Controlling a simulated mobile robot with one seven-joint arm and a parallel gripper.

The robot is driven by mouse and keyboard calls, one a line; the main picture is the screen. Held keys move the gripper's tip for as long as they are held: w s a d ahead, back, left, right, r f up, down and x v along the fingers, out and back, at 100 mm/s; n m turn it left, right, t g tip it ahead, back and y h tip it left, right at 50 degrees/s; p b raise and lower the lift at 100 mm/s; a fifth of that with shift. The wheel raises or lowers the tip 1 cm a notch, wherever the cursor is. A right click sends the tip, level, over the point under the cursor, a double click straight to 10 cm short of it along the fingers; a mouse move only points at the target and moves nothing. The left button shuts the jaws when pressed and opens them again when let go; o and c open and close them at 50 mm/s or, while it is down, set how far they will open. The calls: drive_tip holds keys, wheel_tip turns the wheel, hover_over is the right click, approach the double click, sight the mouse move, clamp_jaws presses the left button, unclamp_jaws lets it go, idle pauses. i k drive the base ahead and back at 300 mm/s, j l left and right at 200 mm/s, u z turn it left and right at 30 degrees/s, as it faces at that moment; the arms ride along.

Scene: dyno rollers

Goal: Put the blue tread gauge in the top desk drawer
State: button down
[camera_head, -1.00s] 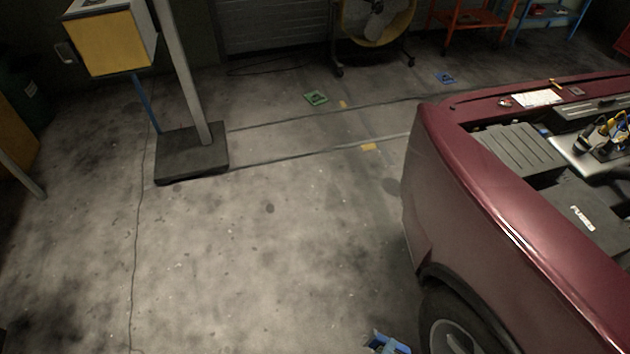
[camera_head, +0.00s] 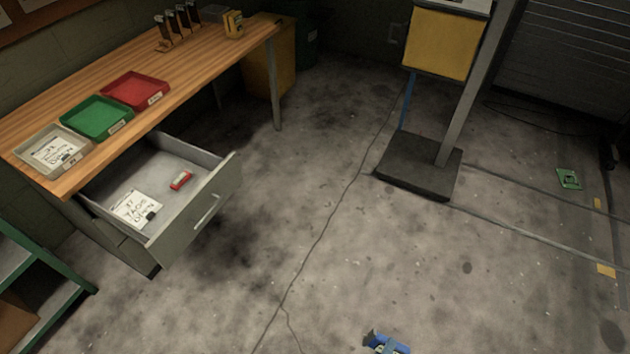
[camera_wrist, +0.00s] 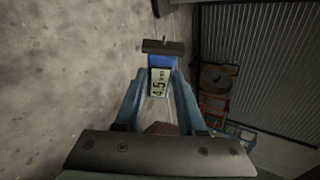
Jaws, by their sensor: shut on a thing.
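The blue tread gauge (camera_wrist: 159,82) is between the fingers of my gripper (camera_wrist: 154,92) in the wrist view, with a pale display reading about 4.5 and a dark crosspiece at its far end. My gripper is shut on it. The gauge also shows in the head view (camera_head: 386,344) at the bottom edge, partly cut off, above bare floor. The top desk drawer (camera_head: 185,235) stands pulled open under the wooden desk at left, well to the left of my gripper. A red object (camera_head: 181,180) and a card with handwriting (camera_head: 137,209) lie in it.
On the desk (camera_head: 205,62) are a grey tray (camera_head: 80,160), a green tray (camera_head: 118,126) and a red tray (camera_head: 160,94). A green shelf (camera_head: 45,258) stands at lower left. A yellow box on a post with a dark base (camera_head: 418,168) stands at back. Floor between is clear.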

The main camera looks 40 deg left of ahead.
sight(169, 176)
drive_tip(key=j+u, duration=0.15)
drive_tip(key=j, duration=0.25)
drive_tip(key=i+j+u, duration=0.2)
drive_tip(key=j, duration=0.2)
drive_tip(key=j+u, duration=0.15)
drive_tip(key=j, duration=0.2)
drive_tip(key=i+j+u, duration=0.2)
drive_tip(key=j, duration=0.2)
drive_tip(key=i+j+u, duration=0.15)
drive_tip(key=j, duration=0.2)
drive_tip(key=i+j, duration=0.15)
drive_tip(key=j, duration=0.2)
drive_tip(key=i+j, duration=0.15)
drive_tip(key=j, duration=0.15)
drive_tip(key=i+j, duration=0.15)
drive_tip(key=j, duration=0.2)
drive_tip(key=i+j, duration=0.15)
drive_tip(key=j, duration=0.15)
